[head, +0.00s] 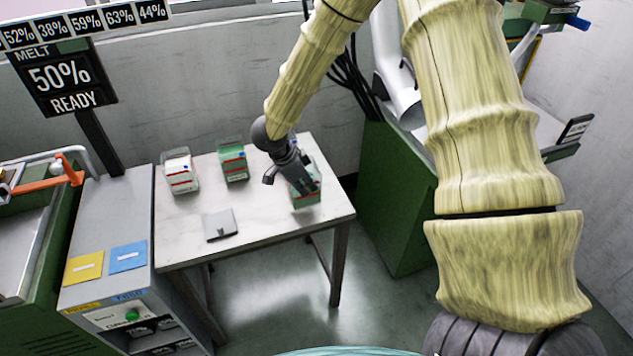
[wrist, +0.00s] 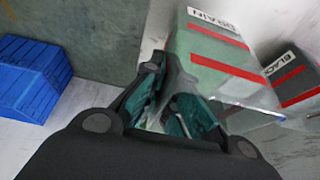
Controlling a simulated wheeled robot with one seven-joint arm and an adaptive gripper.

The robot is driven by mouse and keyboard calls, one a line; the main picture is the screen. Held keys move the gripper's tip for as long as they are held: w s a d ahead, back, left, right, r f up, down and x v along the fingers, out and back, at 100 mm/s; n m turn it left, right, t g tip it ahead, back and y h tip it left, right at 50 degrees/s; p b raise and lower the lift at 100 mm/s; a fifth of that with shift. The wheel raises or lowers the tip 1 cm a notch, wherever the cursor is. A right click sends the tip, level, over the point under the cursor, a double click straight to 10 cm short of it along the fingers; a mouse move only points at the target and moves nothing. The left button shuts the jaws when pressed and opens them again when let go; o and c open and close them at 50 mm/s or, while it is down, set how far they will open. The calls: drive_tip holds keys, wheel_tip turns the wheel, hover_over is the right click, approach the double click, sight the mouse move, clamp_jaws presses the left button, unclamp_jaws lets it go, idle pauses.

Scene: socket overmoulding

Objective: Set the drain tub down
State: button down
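The drain tub (wrist: 205,55), a greenish translucent box with a white DRAIN label and red stripes, fills the upper middle of the wrist view. In the head view the tub (head: 306,198) is at the right end of the white table, partly hidden by my gripper (head: 303,184). My gripper reaches down from the upper left. In the wrist view its two dark fingers (wrist: 166,88) with teal pads are close together at the tub's edge, and they appear to pinch its wall. I cannot tell whether the tub's base touches the table.
A green tub (head: 233,162) and a white tub (head: 180,174) stand further left on the table (head: 270,215). A grey plate (head: 220,225) lies in front of them. A tub labelled BLACK (wrist: 290,80) is close beside the drain tub. A blue crate (wrist: 30,80) shows at left.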

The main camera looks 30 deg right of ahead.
drive_tip(key=d, duration=0.1)
drive_tip(key=w+d, duration=0.1)
drive_tip(key=d, duration=0.1)
drive_tip(key=w+d+p, duration=0.1)
drive_tip(key=d, duration=0.1)
drive_tip(key=shift+f, duration=0.3)
drive_tip(key=shift+f+p, duration=0.55)
drive_tip(key=shift+f, duration=1.2)
drive_tip(key=shift+f, duration=0.1)
drive_tip(key=c, duration=1.6)
unclamp_jaws()
drive_tip(key=shift+c, duration=0.2)
drive_tip(key=b+v, duration=0.2)
drive_tip(key=v, duration=1)
